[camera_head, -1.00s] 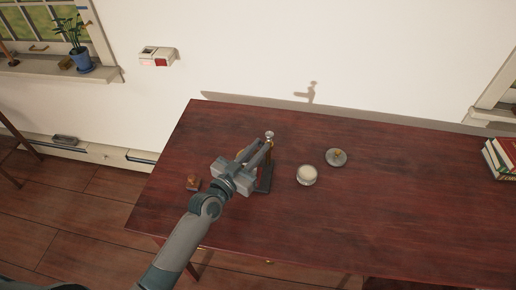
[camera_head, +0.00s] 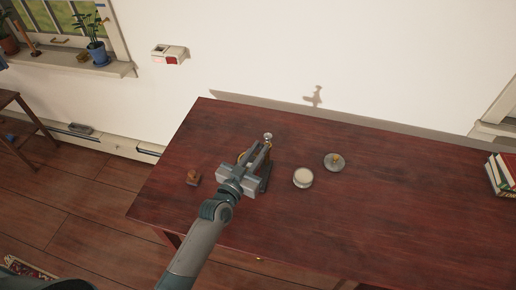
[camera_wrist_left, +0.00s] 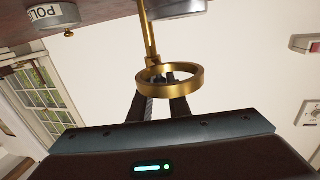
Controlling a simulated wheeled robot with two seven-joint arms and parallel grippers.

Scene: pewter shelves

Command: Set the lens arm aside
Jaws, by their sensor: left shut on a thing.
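The lens arm is a brass ring (camera_wrist_left: 170,78) on a thin brass rod, large in the left wrist view. In the head view a bit of brass (camera_head: 243,156) shows beside the fingers, mostly hidden by my gripper. My left gripper (camera_head: 264,148) is over the left part of the dark red table (camera_head: 380,215), its fingers pointing away from me. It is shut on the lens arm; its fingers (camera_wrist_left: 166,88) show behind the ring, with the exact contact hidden. A dark stand (camera_head: 265,180) is just right of the fingers. My right gripper is not in view.
A small brown stamp-like object (camera_head: 193,178) lies left of the gripper. A pale round tin (camera_head: 303,178) and a grey lid with a brass knob (camera_head: 334,162) are to the right. Books (camera_head: 502,174) stand at the far right. The table between is clear.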

